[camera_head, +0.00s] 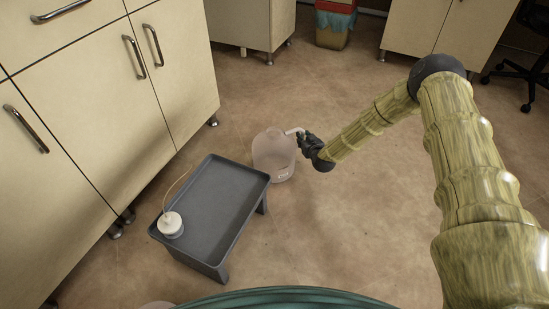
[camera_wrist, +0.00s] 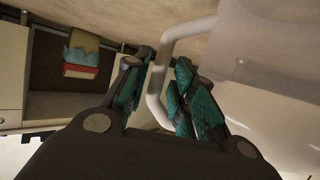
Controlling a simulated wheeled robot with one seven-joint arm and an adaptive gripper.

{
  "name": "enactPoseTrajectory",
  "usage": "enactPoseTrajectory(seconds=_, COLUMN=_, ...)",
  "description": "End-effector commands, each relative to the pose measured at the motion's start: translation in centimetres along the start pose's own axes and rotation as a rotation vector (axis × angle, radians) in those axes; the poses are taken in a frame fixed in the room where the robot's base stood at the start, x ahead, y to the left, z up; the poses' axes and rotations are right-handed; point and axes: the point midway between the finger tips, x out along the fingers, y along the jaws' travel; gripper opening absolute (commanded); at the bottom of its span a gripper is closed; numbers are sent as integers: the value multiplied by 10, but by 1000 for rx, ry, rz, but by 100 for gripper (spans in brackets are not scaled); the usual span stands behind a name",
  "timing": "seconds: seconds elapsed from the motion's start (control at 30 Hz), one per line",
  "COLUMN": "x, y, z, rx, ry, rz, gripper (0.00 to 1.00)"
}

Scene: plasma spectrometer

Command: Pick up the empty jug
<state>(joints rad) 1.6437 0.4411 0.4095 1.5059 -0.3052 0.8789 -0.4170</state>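The empty jug (camera_head: 272,155) is a translucent, pale pinkish container standing upright on the floor, just beyond the right end of a grey tray-topped stand. Its pale handle (camera_head: 294,131) sticks out to the right, toward my gripper (camera_head: 303,138). In the wrist view, the white bent handle (camera_wrist: 157,85) runs between the two fingers of my gripper (camera_wrist: 163,75). The fingers, with green pads, stand apart around it. A narrow gap shows on the left side; contact on the right side is unclear. The jug's body (camera_wrist: 265,75) fills the right of that view.
The grey stand (camera_head: 233,190) carries a white cap-like piece (camera_head: 171,223) with a thin tube. Cream cabinets (camera_head: 110,80) line the left. A red-and-teal bin (camera_head: 335,22) stands at the back. The floor right of the jug is clear under my arm.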

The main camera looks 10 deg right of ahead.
Motion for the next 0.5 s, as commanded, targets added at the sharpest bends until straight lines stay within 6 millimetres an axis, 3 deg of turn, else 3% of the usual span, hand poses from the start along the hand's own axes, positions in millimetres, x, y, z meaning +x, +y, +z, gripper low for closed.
enactPoseTrajectory(seconds=0.17, x=21, y=0, z=3, rx=1, ry=0, rz=0, gripper=26)
enactPoseTrajectory(seconds=0.43, x=23, y=0, z=0, rx=0, ry=0, rz=0, gripper=26)
enactPoseTrajectory(seconds=0.5, x=23, y=0, z=0, rx=0, ry=0, rz=0, gripper=16)
